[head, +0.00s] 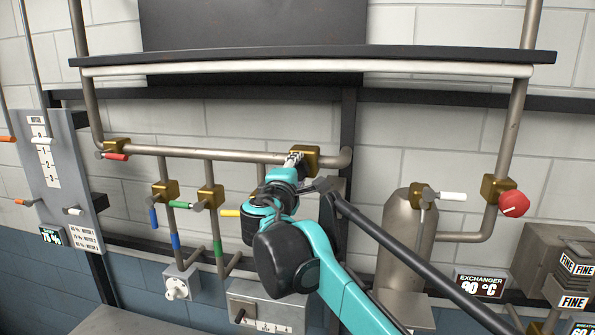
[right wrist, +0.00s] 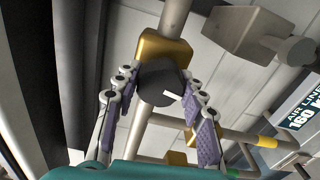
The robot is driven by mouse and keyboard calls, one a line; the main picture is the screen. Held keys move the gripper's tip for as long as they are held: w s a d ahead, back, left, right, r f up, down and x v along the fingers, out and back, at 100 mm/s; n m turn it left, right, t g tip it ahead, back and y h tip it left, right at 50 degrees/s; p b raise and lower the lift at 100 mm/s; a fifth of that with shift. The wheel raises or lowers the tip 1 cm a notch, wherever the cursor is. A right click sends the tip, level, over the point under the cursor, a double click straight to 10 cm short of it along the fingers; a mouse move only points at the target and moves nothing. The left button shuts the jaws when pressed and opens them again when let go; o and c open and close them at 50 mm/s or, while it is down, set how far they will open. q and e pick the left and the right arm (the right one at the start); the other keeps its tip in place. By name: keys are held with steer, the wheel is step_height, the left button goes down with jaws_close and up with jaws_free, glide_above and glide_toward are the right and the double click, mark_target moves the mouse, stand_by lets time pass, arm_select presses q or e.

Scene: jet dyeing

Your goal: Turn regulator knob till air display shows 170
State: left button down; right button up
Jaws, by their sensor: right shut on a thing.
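The regulator knob (right wrist: 158,82) is dark and round with a white mark, and sits in front of a brass block (right wrist: 163,48) on the pipe in the right wrist view. My right gripper (right wrist: 162,92) is shut on the knob, with a purple-padded finger on each side. In the head view my right gripper (head: 293,161) reaches the brass block (head: 306,156) on the upper pipe and hides the knob. The air line display (right wrist: 298,115) at the right of the right wrist view reads 160, its unit cut off. My left gripper is not in view.
Valves with a red handle (head: 116,157), a blue handle (head: 153,218) and a green handle (head: 181,205) are left of my arm. A grey tank (head: 405,245), a red knob (head: 513,203) and an exchanger display (head: 481,285) reading 90 °C are at the right.

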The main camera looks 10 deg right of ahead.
steer(key=o, duration=1.2)
steer(key=shift+c, duration=0.2)
steer(key=v, duration=1.2)
